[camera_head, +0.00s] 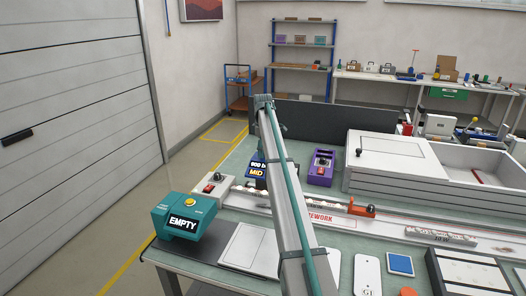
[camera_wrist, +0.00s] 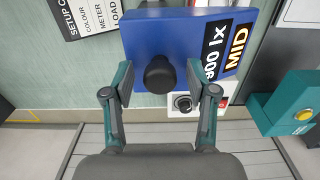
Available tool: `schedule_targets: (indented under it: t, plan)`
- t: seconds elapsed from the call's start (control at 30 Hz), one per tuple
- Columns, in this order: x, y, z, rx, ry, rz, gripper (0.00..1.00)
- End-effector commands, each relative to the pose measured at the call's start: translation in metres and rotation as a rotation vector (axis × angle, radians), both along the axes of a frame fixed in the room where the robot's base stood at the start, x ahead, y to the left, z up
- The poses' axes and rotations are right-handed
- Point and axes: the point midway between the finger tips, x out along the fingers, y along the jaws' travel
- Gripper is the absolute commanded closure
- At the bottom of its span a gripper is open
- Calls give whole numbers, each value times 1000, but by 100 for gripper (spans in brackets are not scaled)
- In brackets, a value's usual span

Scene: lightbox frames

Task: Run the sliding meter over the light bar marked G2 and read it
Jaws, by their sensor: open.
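The blue meter (camera_wrist: 145,35) fills the upper middle of the wrist view, with a black round knob (camera_wrist: 160,75) on it. In the head view my arm hides the gripper. A white plate (camera_head: 367,275) at the bottom carries a mark starting with G, the rest unclear. I cannot make out a G2 mark.
A teal box (camera_head: 185,215) reading EMPTY stands at the bench's left. A grey switch box (camera_head: 214,188) and a purple box (camera_head: 321,168) stand nearby. A long rail marked REWORK (camera_head: 345,217) crosses the bench. A large white lightbox (camera_head: 388,160) is behind.

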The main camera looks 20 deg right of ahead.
Motion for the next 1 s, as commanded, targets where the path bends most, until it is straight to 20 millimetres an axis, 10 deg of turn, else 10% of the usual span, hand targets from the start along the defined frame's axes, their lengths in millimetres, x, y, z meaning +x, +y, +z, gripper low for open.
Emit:
schedule_targets:
  t: [0.7, 1.0]
  plan:
    - [1, -1, 107, -1, -1, 0, 43]
    - [0, 0, 120, 0, 0, 0, 43]
